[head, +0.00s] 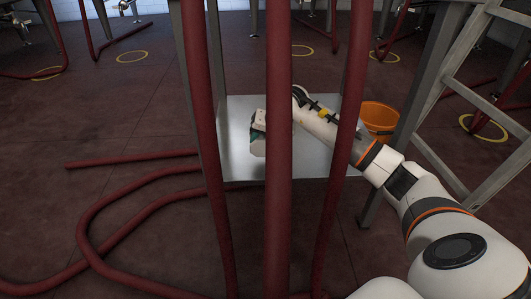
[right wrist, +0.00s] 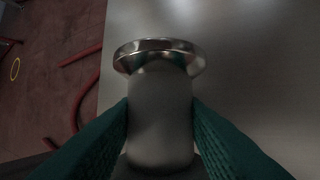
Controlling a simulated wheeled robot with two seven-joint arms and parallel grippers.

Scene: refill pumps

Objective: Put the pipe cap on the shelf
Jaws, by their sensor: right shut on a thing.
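The pipe cap (right wrist: 160,115) is a metal cylinder with a shiny wide rim, seen in the right wrist view between two green fingers. My right gripper (right wrist: 160,140) is shut on its body, and the rim sticks out beyond the fingertips. In the head view my right gripper (head: 257,136) is over the left part of the shelf (head: 236,168), a flat grey metal plate. A red pipe hides part of the gripper there. I cannot tell whether the cap touches the shelf. My left gripper is not in view.
Several red vertical pipes (head: 278,220) stand in front of the shelf, and my right arm reaches around them from the right. An orange bucket (head: 380,115) stands right of the shelf, near a grey metal ladder (head: 445,90). Red hoses (head: 90,230) lie on the floor at left.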

